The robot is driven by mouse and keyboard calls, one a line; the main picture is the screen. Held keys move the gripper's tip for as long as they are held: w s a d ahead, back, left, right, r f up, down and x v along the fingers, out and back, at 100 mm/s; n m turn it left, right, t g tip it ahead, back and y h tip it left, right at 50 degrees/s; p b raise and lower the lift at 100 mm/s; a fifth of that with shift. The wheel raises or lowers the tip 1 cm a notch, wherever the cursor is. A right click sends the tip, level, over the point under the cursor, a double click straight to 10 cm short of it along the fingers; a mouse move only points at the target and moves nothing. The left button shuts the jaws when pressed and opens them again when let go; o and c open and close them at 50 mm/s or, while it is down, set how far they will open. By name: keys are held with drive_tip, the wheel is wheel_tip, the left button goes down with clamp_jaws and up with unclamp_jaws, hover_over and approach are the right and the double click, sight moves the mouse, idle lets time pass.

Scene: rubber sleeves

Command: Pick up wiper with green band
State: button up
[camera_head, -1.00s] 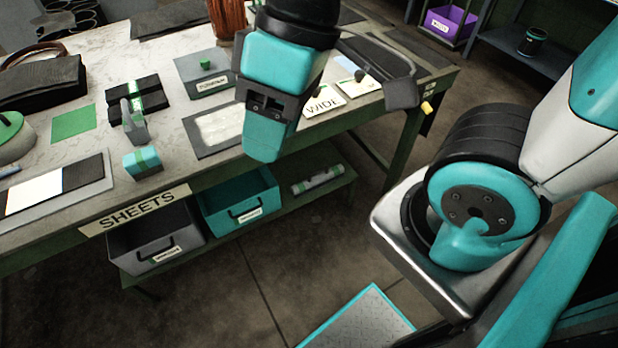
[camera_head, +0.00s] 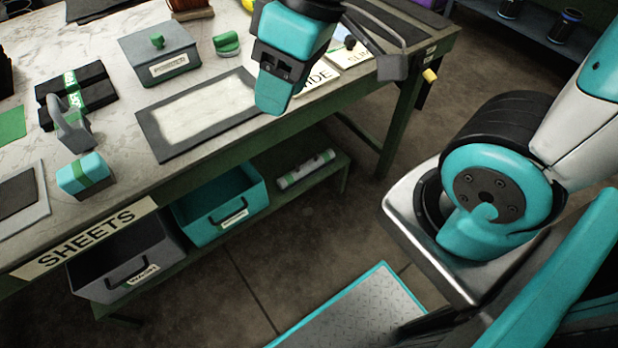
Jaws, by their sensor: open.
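A small teal block with a green band (camera_head: 84,175), which best fits the wiper, sits near the table's front edge at the left. A grey upright-handled tool (camera_head: 73,127) stands just behind it. My gripper (camera_head: 273,93) hangs at the upper middle, over the front of the table, well to the right of the block. It is open and seen from the side; nothing shows held in it.
Behind the block lies a black stack with a green band (camera_head: 78,92). A grey box with a green knob (camera_head: 160,55) and a framed pale sheet (camera_head: 195,118) lie between it and my gripper. Below are a grey bin (camera_head: 125,262), a teal bin (camera_head: 220,205) and a banded roll (camera_head: 306,170).

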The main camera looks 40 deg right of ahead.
drive_tip(key=w+d+f+t+h+b, duration=0.1)
drive_tip(key=w+d+f+b, duration=0.2)
drive_tip(key=f+b, duration=0.55)
drive_tip(key=w+d+f+t+b, duration=0.15)
drive_tip(key=w+f+b, duration=0.35)
drive_tip(key=f, duration=0.7)
drive_tip(key=n+t+h+b, duration=0.3)
drive_tip(key=n+b, duration=0.8)
drive_tip(key=b, duration=0.9)
approach(307, 158)
drive_tip(key=shift+n, duration=0.3)
drive_tip(key=b+x, duration=0.5)
drive_tip(key=b, duration=0.1)
drive_tip(key=shift+s+d+f, duration=0.1)
drive_tip(key=shift+d, duration=0.1)
drive_tip(key=b+x, duration=0.2)
drive_tip(key=x, duration=0.1)
drive_tip(key=b+x, duration=0.2)
drive_tip(key=shift+a+f, duration=0.15)
drive_tip(key=shift+a, duration=0.1)
drive_tip(key=shift+w+f, duration=0.15)
drive_tip(key=shift+w, duration=0.15)
